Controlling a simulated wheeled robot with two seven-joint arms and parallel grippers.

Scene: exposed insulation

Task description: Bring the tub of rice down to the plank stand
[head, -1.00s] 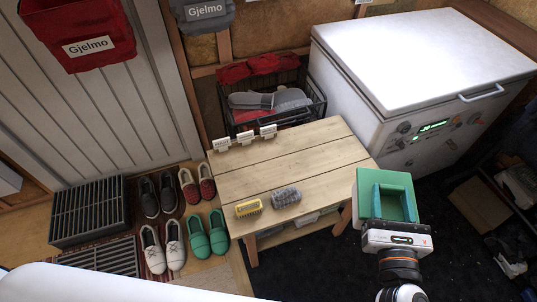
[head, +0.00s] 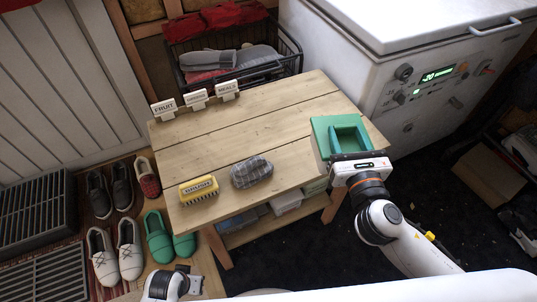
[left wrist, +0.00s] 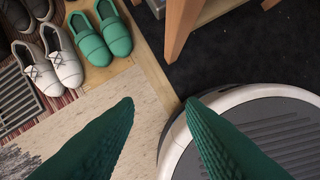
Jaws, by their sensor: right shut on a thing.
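The tub of rice looks like a pale green, squarish box (head: 321,130). My right gripper (head: 350,138) is shut on it, with its darker green fingers across the tub. In the head view the tub overlaps the right end of the plank stand (head: 265,125), a low wooden table. I cannot tell whether the tub touches the planks or is held above them. Any rice inside cannot be made out. My left gripper (left wrist: 160,115) is open and empty, its green fingers wide apart above the floor and my base.
On the stand are a yellow labelled brush-like item (head: 198,190), a grey checked item (head: 251,172) and small label cards (head: 196,98) at the back left. A white chest freezer (head: 390,75) stands behind right. Shoes (head: 128,245) are left. The stand's middle is clear.

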